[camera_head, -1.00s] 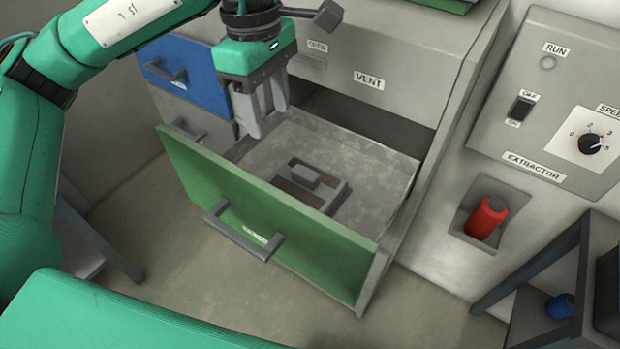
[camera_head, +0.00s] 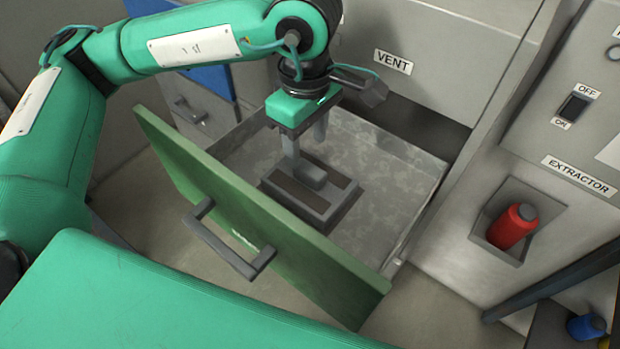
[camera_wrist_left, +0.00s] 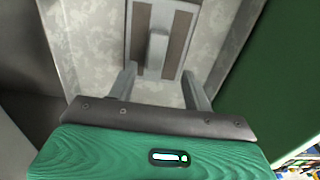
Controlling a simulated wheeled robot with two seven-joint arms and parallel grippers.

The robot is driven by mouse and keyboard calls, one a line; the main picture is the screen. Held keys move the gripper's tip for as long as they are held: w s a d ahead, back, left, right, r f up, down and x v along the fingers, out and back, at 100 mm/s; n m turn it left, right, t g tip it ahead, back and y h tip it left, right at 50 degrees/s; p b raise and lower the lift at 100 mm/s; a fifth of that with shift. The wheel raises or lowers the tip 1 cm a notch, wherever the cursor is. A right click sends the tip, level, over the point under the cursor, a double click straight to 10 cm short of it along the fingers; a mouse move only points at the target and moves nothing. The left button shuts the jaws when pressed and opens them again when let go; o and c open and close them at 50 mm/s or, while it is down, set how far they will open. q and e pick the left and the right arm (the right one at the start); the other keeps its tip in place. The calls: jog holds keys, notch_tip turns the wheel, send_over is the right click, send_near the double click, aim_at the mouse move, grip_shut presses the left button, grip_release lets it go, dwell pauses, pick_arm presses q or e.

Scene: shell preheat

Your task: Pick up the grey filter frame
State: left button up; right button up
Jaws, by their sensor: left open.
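The grey filter frame (camera_head: 313,178), a flat rectangle with dark brown panels and a raised grey grip bar, lies on the floor of the open drawer (camera_head: 395,185). In the left wrist view the frame (camera_wrist_left: 157,50) is at the top, with its bar upright in the picture. My left gripper (camera_head: 305,148) is open and empty, pointing down over the back part of the frame. In the left wrist view its two fingers (camera_wrist_left: 158,75) stand apart, one on each side of the bar's line, and the bar is not clasped. My right gripper is not in view.
The drawer's green front (camera_head: 250,215) with a dark handle (camera_head: 228,245) stands on the near side. Metal drawer walls surround the frame. A cabinet face marked VENT (camera_head: 393,62) rises behind. A red bottle (camera_head: 512,226) sits in a wall recess at right.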

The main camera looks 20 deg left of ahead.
aim_at(309, 168)
pick_arm(q)
jog(key=shift+f, duration=0.45)
jog(key=f, duration=0.1)
jog(key=f+p, duration=0.1)
jog(key=f, duration=0.1)
jog(key=shift+w+d+f+p, duration=0.15)
jog(key=shift+w+f+p, duration=0.1)
jog(key=shift+f+p, duration=0.15)
jog(key=shift+f, duration=0.4)
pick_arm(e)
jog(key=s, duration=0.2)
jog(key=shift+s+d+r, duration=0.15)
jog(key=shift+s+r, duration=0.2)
pick_arm(q)
jog(key=shift+c, duration=0.2)
grip_shut()
